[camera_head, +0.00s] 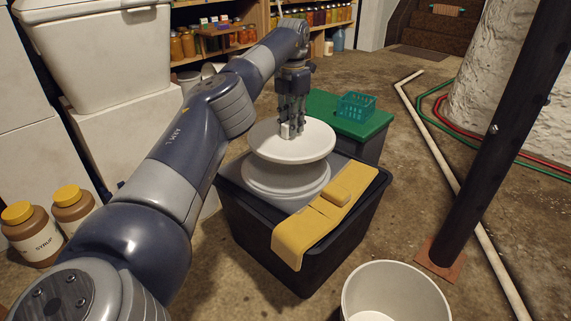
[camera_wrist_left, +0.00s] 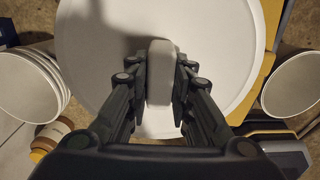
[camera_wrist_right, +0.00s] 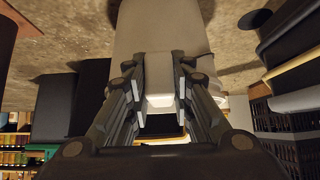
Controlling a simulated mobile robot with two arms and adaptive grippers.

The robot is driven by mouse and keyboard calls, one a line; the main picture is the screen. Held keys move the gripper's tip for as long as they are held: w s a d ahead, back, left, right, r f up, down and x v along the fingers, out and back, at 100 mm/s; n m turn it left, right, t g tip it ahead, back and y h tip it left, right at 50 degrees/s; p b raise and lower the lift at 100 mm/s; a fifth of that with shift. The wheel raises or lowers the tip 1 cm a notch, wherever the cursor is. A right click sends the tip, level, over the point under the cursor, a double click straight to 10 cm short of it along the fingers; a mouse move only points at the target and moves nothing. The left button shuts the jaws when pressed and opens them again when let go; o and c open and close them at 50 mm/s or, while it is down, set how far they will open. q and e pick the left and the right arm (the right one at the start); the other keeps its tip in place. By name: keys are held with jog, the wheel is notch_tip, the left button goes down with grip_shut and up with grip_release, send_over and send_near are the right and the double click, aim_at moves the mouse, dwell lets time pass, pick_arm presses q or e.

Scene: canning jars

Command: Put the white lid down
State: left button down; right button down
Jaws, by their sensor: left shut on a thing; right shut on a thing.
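The white lid (camera_head: 265,143) is a wide round disc with a small upright block handle. My left gripper (camera_head: 291,131) is shut on that handle from above. In the left wrist view the pale handle (camera_wrist_left: 160,72) sits between the fingers, with the lid (camera_wrist_left: 95,50) spread below it. The lid is about level, over a round white stack (camera_head: 285,183) on a black tub (camera_head: 300,268). I cannot tell whether the lid touches the stack. My right gripper (camera_wrist_right: 160,95) shows only in its wrist view, shut on a pale thing (camera_wrist_right: 160,45) that I cannot identify.
A yellow cloth (camera_head: 300,235) with a yellow block (camera_head: 336,193) on it lies over the tub's right side. A teal basket (camera_head: 356,107) stands on a green lid (camera_head: 318,105) behind. An open white bucket (camera_head: 350,300) stands in front. A dark post (camera_head: 500,150) rises at right.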

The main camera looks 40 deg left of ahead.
aim_at(285, 137)
pick_arm(q)
jog(key=shift+s+a+f, duration=0.2)
jog(key=shift+s+a, duration=0.05)
jog(key=shift+a, duration=0.2)
jog(key=shift+s+a+f, duration=0.2)
jog(key=shift+a, duration=0.2)
notch_tip(285, 137, down, 4)
jog(key=shift+f, duration=2.45)
jog(key=shift+f, duration=0.1)
jog(key=c, duration=1.4)
grip_release()
notch_tip(285, 137, up, 12)
jog(key=shift+r, duration=0.15)
